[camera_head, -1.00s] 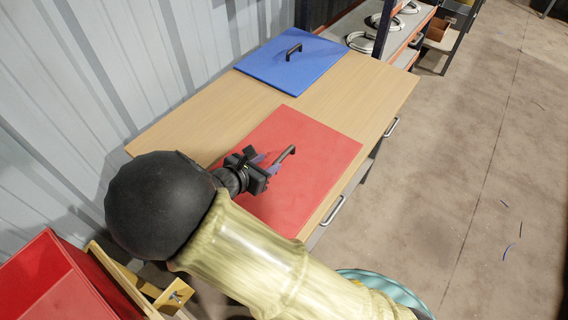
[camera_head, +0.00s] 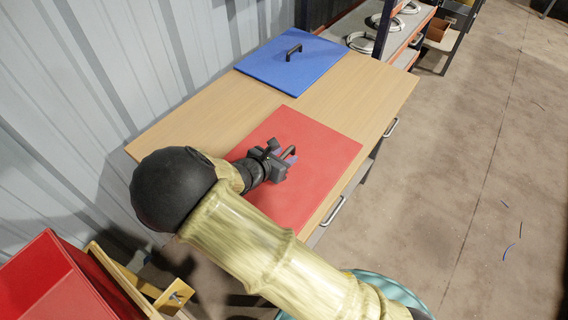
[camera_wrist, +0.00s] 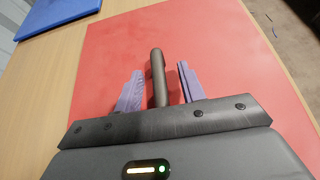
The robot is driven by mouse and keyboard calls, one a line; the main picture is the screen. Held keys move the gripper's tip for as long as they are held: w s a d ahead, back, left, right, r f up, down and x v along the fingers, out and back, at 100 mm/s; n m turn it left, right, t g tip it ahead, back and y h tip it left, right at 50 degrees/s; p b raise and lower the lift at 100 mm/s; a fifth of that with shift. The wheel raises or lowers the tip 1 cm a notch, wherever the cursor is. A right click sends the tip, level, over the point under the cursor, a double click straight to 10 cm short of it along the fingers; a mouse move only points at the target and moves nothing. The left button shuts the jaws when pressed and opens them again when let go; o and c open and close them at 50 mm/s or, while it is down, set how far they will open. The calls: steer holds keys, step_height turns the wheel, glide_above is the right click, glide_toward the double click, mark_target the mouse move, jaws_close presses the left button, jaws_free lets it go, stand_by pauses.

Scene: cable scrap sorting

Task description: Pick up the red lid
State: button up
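The red lid (camera_head: 318,158) lies flat on the wooden workbench, with a dark bar handle standing up from its middle. The handle (camera_wrist: 157,75) runs between the two purple fingers of my gripper (camera_wrist: 158,85) in the wrist view. The fingers are open, with a gap on each side of the handle. In the head view my gripper (camera_head: 287,157) is over the lid at the handle and partly hides it. Whether the fingertips touch the lid is not clear.
A blue lid (camera_head: 290,62) with a black handle (camera_head: 293,51) lies at the far end of the workbench (camera_head: 205,118). A corrugated wall (camera_head: 130,60) borders the bench on the left. A red bin (camera_head: 50,275) is at the lower left. Open floor lies to the right.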

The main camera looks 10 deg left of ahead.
steer(key=shift+w+f, duration=0.15)
steer(key=shift+w, duration=0.1)
stand_by(0.3)
steer(key=shift+d, duration=0.1)
jaws_close()
